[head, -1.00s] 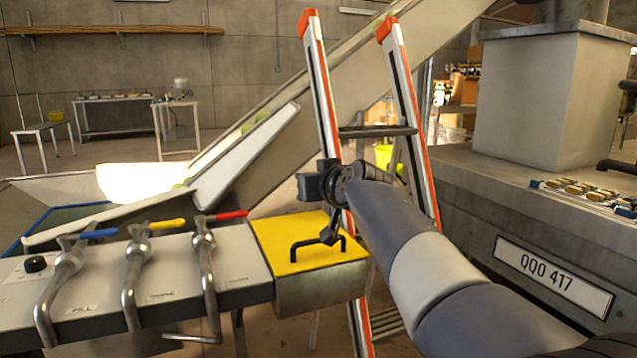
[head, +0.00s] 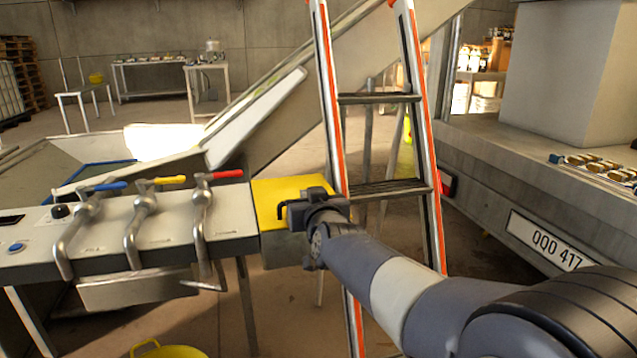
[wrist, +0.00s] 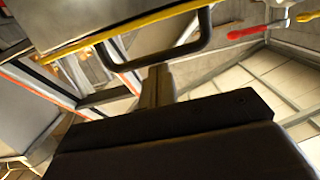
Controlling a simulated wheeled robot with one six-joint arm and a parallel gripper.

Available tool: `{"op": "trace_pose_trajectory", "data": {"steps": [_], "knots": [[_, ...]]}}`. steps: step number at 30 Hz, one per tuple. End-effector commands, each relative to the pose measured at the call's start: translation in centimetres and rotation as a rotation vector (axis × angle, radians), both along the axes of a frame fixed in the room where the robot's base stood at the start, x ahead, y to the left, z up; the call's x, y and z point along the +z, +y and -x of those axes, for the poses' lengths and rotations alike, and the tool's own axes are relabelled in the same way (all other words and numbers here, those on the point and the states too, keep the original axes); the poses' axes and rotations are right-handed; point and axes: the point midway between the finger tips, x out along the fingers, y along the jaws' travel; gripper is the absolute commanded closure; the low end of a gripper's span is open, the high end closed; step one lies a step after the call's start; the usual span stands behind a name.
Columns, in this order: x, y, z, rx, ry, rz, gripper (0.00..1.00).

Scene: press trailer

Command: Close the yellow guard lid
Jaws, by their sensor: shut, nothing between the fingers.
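The yellow guard lid (head: 278,188) lies about flat on top of a grey box at the right end of the lever bench in the head view. I cannot tell whether it is fully seated. Its black handle (head: 281,208) is partly hidden behind my gripper (head: 312,203), which is at the lid's front right. In the wrist view the handle (wrist: 205,28) shows as a black loop beside the lid's yellow edge (wrist: 125,29). My gripper's fingers (wrist: 158,80) are together and empty, close to the handle's bar. I cannot tell if they touch it.
Levers with blue, yellow and red (head: 226,174) grips stand left of the lid. An orange-edged ladder (head: 424,160) stands just right of it, close to my arm. A grey trailer body (head: 500,190) is further right. A yellow tub (head: 168,351) sits on the floor in front.

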Motion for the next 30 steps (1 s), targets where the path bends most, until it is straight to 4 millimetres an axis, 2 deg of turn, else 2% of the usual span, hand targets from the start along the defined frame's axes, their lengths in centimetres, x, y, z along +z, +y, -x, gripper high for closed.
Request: {"op": "trace_pose_trajectory", "data": {"steps": [1, 12, 30], "knots": [[-0.7, 0.0, 0.0, 0.000, -0.001, 0.000, 1.00], [-2.6, 0.0, 0.2, 0.002, 0.015, 0.002, 1.00], [-2.7, 0.0, 0.2, 0.001, 0.015, 0.001, 1.00]]}}
